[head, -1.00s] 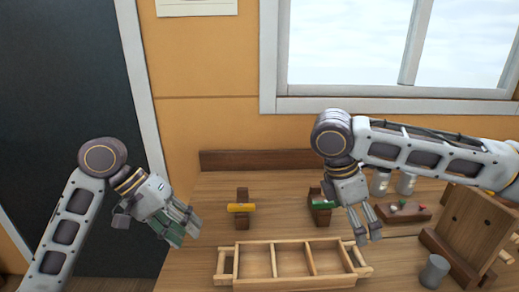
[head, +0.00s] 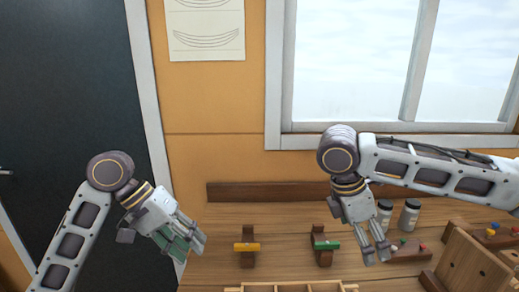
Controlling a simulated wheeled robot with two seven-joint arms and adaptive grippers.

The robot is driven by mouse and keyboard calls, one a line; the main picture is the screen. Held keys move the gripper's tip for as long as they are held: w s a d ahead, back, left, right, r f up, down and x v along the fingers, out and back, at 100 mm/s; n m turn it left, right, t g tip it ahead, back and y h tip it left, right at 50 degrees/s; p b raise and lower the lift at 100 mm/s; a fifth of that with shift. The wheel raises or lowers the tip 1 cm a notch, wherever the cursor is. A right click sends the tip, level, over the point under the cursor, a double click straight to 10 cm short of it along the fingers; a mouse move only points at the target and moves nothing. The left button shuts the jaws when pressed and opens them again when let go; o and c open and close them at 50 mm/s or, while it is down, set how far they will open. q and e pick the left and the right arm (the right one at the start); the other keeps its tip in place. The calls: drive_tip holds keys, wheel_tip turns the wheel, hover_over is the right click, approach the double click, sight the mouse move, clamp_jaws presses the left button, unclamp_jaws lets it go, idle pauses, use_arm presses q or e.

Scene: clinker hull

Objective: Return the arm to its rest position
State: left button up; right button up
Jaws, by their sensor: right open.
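My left gripper (head: 190,247) is at the lower left, in front of the dark door and beside the bench's left end. A flat dull-green piece (head: 175,246) shows at its fingers; I cannot tell whether it is held or how far the jaws are apart. My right gripper (head: 376,255) hangs above the bench on the right, fingers pointing down, open, with nothing seen between them. My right arm comes in from the right, bent at the dark joint.
A divided wooden tray (head: 292,288) is cut off at the bottom edge.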

wheel_tip(320, 180, up, 11)
drive_tip(key=p, duration=1)
drive_tip(key=shift+r+p, duration=0.4)
drive_tip(key=shift+p, duration=0.1)
